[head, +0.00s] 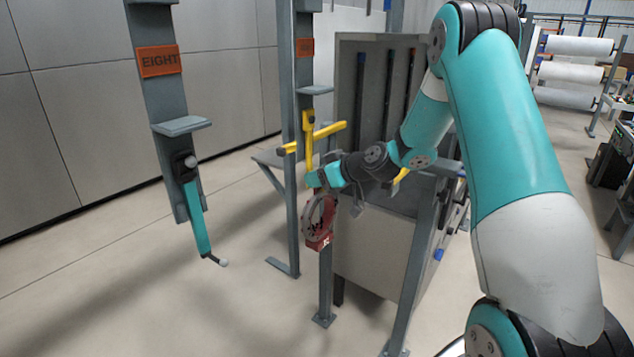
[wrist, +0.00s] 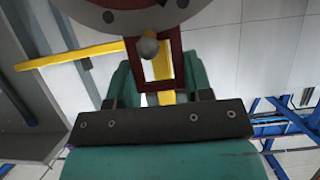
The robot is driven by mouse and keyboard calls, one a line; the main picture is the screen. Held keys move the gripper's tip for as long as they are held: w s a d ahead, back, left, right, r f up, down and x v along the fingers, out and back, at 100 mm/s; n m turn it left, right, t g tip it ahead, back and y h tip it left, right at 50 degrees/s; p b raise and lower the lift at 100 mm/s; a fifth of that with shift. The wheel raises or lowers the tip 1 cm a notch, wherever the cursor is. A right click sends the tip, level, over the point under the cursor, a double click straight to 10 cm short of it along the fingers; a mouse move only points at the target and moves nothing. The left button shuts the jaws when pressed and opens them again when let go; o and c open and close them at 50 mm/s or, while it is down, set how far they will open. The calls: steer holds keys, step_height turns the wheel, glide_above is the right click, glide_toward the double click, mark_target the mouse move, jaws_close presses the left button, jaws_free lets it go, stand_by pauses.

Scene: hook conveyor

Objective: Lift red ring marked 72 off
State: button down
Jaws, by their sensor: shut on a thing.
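The red ring (head: 318,222), with a dark grey round face and a small white mark at its lower edge, hangs below my gripper (head: 318,180) in the head view. The mark is too small to read surely. In the wrist view my gripper (wrist: 156,78) has its teal fingers on either side of the ring's red rectangular handle (wrist: 175,62), shut on it. Part of the round face (wrist: 125,14) shows at the top. A small grey ball (wrist: 148,46) appears at the handle's upper part. I cannot tell whether the ring touches a hook.
A yellow hook (head: 308,140) is on the grey post just above my gripper. A teal hook (head: 197,215) hangs left, under the orange EIGHT sign (head: 159,60). A grey slotted cabinet (head: 375,245) stands close behind and right. Open floor lies at left.

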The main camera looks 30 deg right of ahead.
steer(key=s+d+b, duration=0.3)
steer(key=s+b, duration=0.1)
steer(key=s, duration=0.4)
steer(key=s+d+f+b, duration=0.1)
steer(key=s+d+b, duration=0.1)
steer(key=s+b, duration=0.3)
steer(key=shift+s+d+f, duration=0.3)
steer(key=shift+s+d, duration=0.1)
steer(key=shift+s, duration=1.1)
steer(key=shift+s+d, duration=0.1)
steer(key=shift+s, duration=0.05)
steer(key=s+d+b, duration=0.2)
steer(key=s, duration=0.4)
steer(key=shift+d, duration=0.1)
steer(key=s+d+b, duration=0.1)
steer(key=s+d, duration=0.1)
steer(key=s, duration=0.4)
steer(key=shift+s+d+b, duration=0.15)
steer(key=shift+s+b, duration=0.1)
steer(key=shift+b, duration=0.15)
